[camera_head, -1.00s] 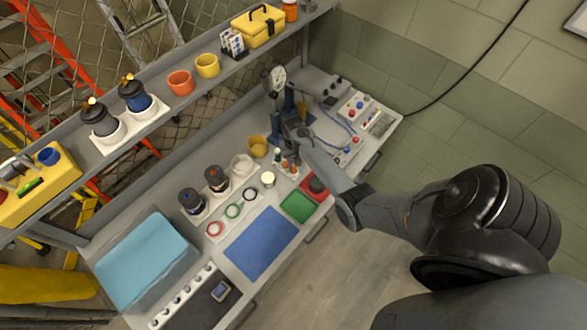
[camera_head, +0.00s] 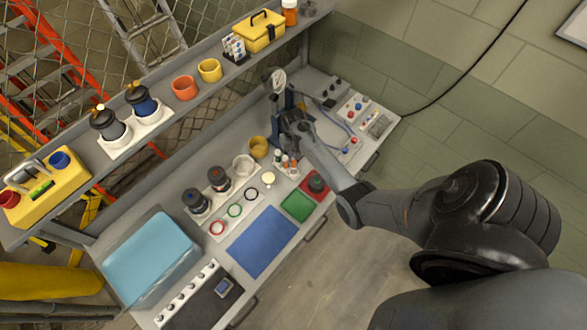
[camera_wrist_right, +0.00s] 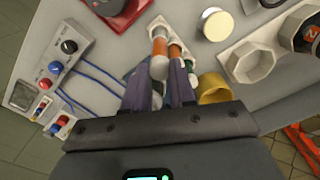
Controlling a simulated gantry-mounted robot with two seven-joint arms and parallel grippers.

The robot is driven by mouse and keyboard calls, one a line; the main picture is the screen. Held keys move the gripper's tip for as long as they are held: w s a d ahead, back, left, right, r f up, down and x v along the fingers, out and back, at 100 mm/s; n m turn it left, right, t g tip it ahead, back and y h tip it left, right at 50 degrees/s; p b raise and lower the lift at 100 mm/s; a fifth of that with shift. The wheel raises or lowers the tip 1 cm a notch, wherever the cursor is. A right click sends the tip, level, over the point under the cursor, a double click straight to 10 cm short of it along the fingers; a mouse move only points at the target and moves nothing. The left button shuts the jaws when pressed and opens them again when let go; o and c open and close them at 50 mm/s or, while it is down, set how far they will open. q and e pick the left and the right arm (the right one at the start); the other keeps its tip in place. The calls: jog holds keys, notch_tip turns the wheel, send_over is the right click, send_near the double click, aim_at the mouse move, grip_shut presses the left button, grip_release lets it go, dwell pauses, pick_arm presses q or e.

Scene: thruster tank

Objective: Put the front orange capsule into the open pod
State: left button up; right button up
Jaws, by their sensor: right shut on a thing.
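My right gripper (camera_head: 292,140) is over the small white capsule rack (camera_head: 293,174) near the back of the bench. In the right wrist view its fingertips (camera_wrist_right: 159,75) are closed around an orange and white capsule (camera_wrist_right: 159,61). Another orange capsule (camera_wrist_right: 175,52) is just right of it, by the rack. I cannot tell whether the held capsule is clear of the rack. The open pod, an empty white cup (camera_head: 243,164), stands to the left on the bench; it also shows in the right wrist view (camera_wrist_right: 251,62). My left gripper is not in view.
A yellow cup (camera_head: 257,147) stands close to the rack, and a press with a gauge (camera_head: 279,80) stands behind. Two dark-topped pods (camera_head: 219,178) are left of the open pod.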

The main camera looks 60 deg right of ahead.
jog(key=shift+r, duration=1.8)
